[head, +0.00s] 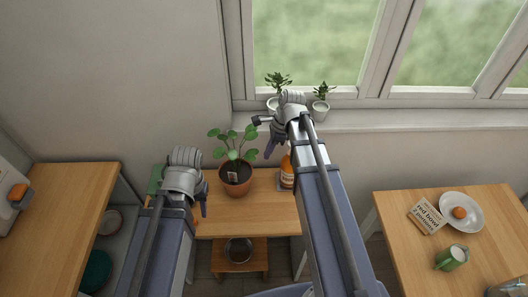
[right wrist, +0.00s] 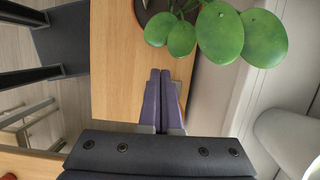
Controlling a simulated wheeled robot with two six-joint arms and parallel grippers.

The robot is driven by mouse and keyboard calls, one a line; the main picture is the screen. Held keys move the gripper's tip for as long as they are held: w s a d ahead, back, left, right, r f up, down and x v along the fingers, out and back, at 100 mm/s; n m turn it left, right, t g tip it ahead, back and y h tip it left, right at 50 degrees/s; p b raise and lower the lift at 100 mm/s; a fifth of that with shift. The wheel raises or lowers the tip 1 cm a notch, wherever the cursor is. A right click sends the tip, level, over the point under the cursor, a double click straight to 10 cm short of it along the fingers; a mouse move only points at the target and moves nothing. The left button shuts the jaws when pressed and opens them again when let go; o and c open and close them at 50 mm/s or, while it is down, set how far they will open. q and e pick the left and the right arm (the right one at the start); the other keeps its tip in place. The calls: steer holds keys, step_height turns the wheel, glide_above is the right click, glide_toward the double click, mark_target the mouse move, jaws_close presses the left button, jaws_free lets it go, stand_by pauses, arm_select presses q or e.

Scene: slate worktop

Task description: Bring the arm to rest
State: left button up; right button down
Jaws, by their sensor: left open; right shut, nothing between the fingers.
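My right arm reaches up the middle of the head view. Its gripper (head: 268,151) is high, near the windowsill and just right of the leafy potted plant in the picture. In the right wrist view its two purple fingers (right wrist: 160,78) are pressed together with nothing between them, above the wooden worktop (right wrist: 118,60). My left gripper (head: 204,208) is open and empty, left of the potted plant, over the left part of the middle table (head: 262,222). My left arm comes up from the bottom.
The potted plant (head: 235,189) and an orange bottle (head: 287,171) stand on the middle table near both arms. Two small plants stand on the windowsill (head: 400,118). A low stool (head: 240,267) stands below.

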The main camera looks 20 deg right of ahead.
arm_select(q)
steer(key=shift+r+p, duration=0.8)
steer(key=shift+r, duration=0.4)
arm_select(e)
steer(key=shift+v, duration=1.25)
arm_select(q)
steer(key=shift+f+b, duration=2.05)
arm_select(e)
steer(key=s+a+f+n+h, duration=0.2)
steer(key=s+a+n, duration=0.5)
steer(key=n, duration=0.5)
steer(key=s+a+f+n+g+h, duration=0.1)
steer(key=s+a+f+n+h, duration=0.1)
steer(key=s+a+n, duration=0.5)
steer(key=shift+a+f+n+h, duration=0.45)
steer(key=shift+a+n, duration=0.3)
steer(key=shift+n, duration=2.05)
